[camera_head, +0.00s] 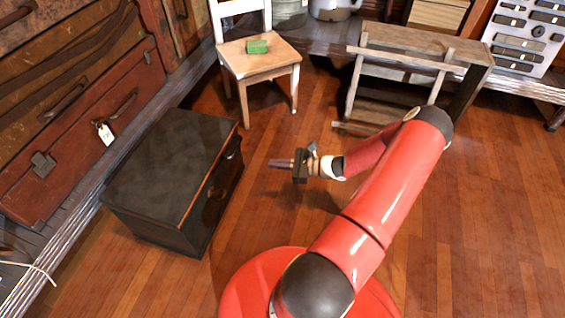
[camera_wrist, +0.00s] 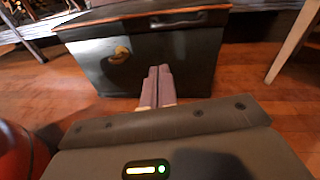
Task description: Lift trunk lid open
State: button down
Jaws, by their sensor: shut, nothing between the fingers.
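A dark, nearly black trunk (camera_head: 165,170) stands on the wooden floor at the left of the head view. Its lid (camera_head: 172,150) looks shut and level. The trunk's front, with a round brass-coloured fitting, faces my gripper in the wrist view (camera_wrist: 155,58). My gripper (camera_head: 270,163) is to the right of the trunk, apart from it, and points at its front. The two fingers (camera_wrist: 158,85) are together in the wrist view with nothing held. The trunk's back side is hidden.
A wooden rack (camera_head: 410,50) stands at the back right. Brown suitcases (camera_head: 60,180) line the left side. The floor (camera_head: 500,220) on the right is clear.

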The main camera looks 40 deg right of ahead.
jog(key=d+f+m+t+h, duration=0.1)
jog(key=d+f+m+t, duration=0.1)
jog(key=m+t, duration=0.1)
jog(key=b, duration=0.1)
send_near(227, 151)
jog(key=shift+w+d, duration=0.1)
jog(key=shift+w, duration=0.1)
dwell(2.4)
jog(key=shift+x, duration=3.4)
jog(key=shift+f, duration=0.1)
jog(key=shift+s+d+p, duration=0.2)
jog(key=shift+s+p, duration=0.1)
jog(key=shift+p, duration=0.1)
